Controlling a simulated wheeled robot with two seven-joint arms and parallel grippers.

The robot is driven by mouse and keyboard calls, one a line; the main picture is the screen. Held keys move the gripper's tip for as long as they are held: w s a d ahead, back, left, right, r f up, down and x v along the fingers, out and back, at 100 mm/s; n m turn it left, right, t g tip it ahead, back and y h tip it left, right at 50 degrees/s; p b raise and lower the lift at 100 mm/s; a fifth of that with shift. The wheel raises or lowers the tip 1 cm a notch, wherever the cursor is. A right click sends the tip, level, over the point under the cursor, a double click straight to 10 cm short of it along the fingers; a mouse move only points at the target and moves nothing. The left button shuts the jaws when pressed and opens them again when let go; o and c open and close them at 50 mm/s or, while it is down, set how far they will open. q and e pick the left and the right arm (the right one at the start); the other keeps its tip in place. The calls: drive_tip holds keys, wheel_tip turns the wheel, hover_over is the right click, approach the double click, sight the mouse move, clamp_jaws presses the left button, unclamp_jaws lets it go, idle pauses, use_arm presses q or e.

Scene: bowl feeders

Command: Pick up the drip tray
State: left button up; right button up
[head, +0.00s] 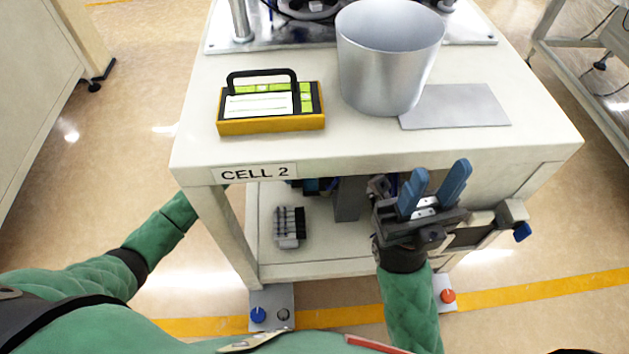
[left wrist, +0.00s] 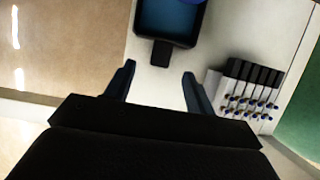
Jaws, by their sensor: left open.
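The drip tray (left wrist: 150,38) is a dark, shallow tray with a blue inside, at the top of the left wrist view, partly cut off. Its short dark tab (left wrist: 160,53) points toward my left gripper (left wrist: 158,80). That gripper is open and empty, its fingertips on either side of the tab's line and just short of it. In the head view my left arm reaches under the tabletop, which hides the gripper and most of the tray. My right gripper (head: 435,190) is open and empty in front of the table's front edge.
A rack of several dark-topped pieces (left wrist: 245,90) stands right of the tray on the lower shelf (head: 325,258). On the table (head: 310,158) are a yellow-black case (head: 270,126), a metal bowl (head: 385,65) and a grey plate (head: 465,107). A table leg (head: 228,235) stands beside my left arm.

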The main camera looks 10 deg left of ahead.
sight(311, 182)
use_arm(q)
drive_tip(key=shift+b+x, duration=0.65)
drive_tip(key=shift+x, duration=2.25)
drive_tip(key=shift+s+a, duration=0.1)
drive_tip(key=shift+a, duration=0.1)
drive_tip(key=c, duration=1.1)
